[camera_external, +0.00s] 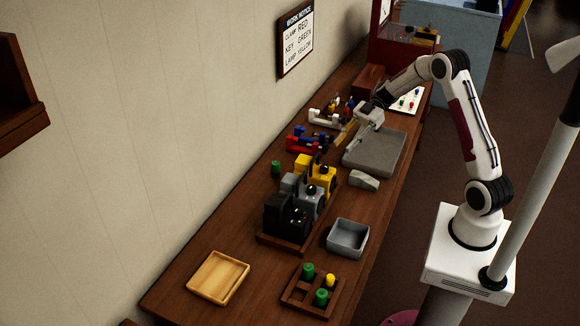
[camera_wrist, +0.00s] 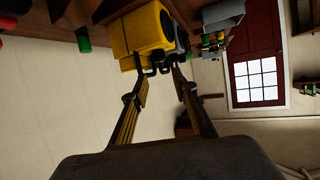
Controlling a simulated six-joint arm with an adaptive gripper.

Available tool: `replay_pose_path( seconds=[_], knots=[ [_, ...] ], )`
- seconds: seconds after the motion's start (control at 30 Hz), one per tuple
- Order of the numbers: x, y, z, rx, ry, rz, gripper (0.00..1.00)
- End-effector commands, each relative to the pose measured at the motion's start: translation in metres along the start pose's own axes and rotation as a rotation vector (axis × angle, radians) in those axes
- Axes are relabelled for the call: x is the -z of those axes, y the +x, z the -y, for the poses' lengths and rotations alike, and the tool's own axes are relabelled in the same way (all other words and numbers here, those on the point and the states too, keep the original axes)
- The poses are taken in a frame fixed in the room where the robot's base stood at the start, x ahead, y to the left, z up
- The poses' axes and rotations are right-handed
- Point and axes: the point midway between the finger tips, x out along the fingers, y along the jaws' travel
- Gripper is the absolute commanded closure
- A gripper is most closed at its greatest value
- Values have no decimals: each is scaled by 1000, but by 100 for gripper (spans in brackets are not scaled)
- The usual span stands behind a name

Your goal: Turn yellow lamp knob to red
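A yellow boxy lamp-like device (camera_external: 314,172) stands at the far end of a row, behind a grey one (camera_external: 298,187) and a black one (camera_external: 286,215). The yellow device also shows at the top of the wrist view (camera_wrist: 137,32), with a dark round part on its face. Which part is its knob, and its setting, is too small to tell. My gripper (camera_external: 343,148) is above the bench, up and right of the yellow device in the external view, and apart from it.
A grey tray (camera_external: 388,147) lies under my wrist. Red-and-blue (camera_external: 305,141) and white (camera_external: 325,117) fixtures stand near the wall. A green cylinder (camera_external: 275,168), grey bin (camera_external: 348,237) and wooden tray (camera_external: 219,278) are nearby. A notice (camera_external: 297,40) hangs on the wall.

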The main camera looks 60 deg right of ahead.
Motion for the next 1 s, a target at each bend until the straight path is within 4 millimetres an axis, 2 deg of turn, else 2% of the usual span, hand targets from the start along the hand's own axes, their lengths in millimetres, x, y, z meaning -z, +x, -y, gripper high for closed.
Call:
replay_pose_path(
  seconds=[0.17,0.33,0.67,0.83,1.0],
  knots=[
    [2,1,0,1,-5,1,72],
    [15,3,6,2,-15,1,72],
    [39,29,26,-120,52,-54,72],
    [37,40,32,-225,101,-61,72],
    [25,47,36,-325,155,-46,72]
  ],
)
